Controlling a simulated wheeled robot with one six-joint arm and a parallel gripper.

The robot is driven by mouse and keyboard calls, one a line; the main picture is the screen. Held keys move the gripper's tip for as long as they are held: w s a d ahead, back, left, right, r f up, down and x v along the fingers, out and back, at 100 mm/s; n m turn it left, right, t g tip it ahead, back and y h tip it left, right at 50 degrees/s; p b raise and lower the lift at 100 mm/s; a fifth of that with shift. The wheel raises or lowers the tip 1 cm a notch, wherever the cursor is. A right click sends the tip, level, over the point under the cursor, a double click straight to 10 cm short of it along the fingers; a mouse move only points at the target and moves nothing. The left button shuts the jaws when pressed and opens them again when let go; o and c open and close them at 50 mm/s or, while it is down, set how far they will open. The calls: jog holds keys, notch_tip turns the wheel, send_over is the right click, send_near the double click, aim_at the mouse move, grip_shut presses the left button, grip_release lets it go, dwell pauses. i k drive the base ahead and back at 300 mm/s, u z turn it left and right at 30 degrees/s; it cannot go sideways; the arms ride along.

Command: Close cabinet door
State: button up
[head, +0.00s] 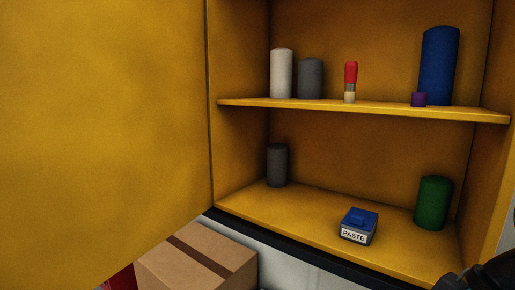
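The yellow cabinet (375,150) stands open, and its inside with one middle shelf (330,107) is in plain view. Its yellow door (100,120) swings out to the left and fills the left part of the head view. The door's hinge side meets the cabinet's left wall. A dark part at the bottom right corner appears to be a piece of my arm or gripper. Its fingertips are not visible, and it is well apart from the door.
White, grey and blue cylinders (440,65), a red-topped item (351,80) and a small purple item stand on the shelf. Below are a dark cylinder, a PASTE box (358,227) and a green cylinder (433,203). A cardboard box (195,260) sits under the door.

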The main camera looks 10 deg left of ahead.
aim_at(105, 150)
jog(key=z, duration=2.25)
jog(key=k, duration=2.95)
jog(key=u, duration=2.05)
jog(key=k, duration=0.4)
jog(key=u, duration=0.35)
jog(key=i, duration=0.5)
